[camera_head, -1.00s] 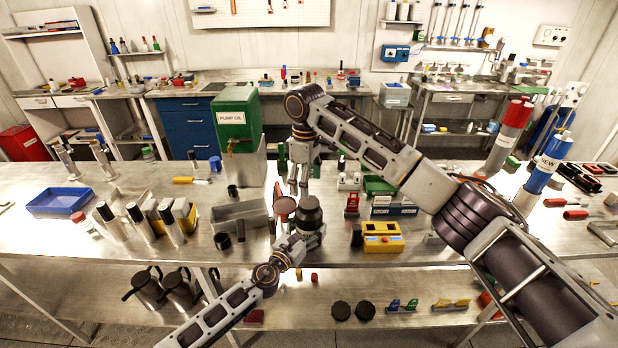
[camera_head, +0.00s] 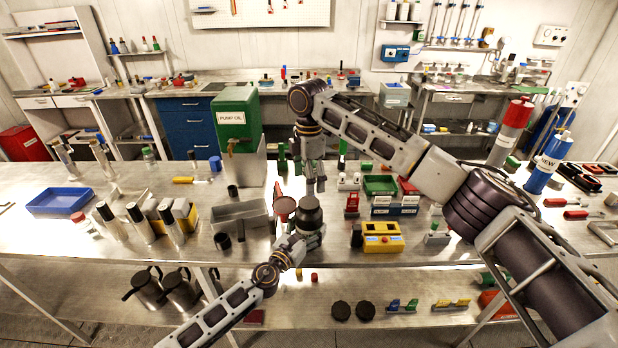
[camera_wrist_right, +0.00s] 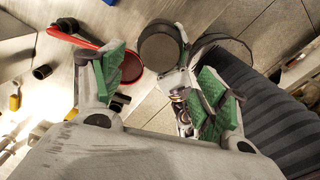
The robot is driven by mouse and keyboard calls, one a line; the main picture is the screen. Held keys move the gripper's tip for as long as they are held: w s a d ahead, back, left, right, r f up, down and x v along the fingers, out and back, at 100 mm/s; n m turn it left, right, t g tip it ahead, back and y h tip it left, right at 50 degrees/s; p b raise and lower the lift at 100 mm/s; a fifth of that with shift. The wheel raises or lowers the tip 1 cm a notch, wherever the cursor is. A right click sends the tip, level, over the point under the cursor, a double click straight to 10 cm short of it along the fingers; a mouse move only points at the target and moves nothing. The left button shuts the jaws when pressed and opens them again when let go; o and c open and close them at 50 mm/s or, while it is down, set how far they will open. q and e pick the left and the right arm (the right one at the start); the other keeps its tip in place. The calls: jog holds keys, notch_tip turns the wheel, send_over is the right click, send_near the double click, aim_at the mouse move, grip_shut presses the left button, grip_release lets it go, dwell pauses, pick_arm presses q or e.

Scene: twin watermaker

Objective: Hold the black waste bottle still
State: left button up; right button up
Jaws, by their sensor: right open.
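The black waste bottle (camera_head: 309,213) stands upright near the front edge of the steel bench, its round dark top showing. In the right wrist view its round top (camera_wrist_right: 160,46) lies just beyond the gap between my right fingers. My left gripper (camera_head: 308,238) reaches in from the front left and appears closed around the bottle's lower part; its fingers are partly hidden. My right gripper (camera_head: 315,186) points down above and behind the bottle, open and empty, apart from it. Its green pads (camera_wrist_right: 165,78) stand wide apart in the wrist view.
A grey tray (camera_head: 240,214) lies further left, before the green pump oil container (camera_head: 237,120). A yellow box (camera_head: 382,238) sits to the right.

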aim_at(309, 202)
jog(key=shift+f, duration=0.1)
dwell(0.5)
jog(key=shift+f, duration=3.9)
jog(key=c, duration=1.1)
jog(key=m, duration=0.5)
jog(key=shift+m, duration=0.3)
jog(key=m, duration=0.5)
jog(key=shift+m, duration=0.3)
jog(key=o, duration=1.2)
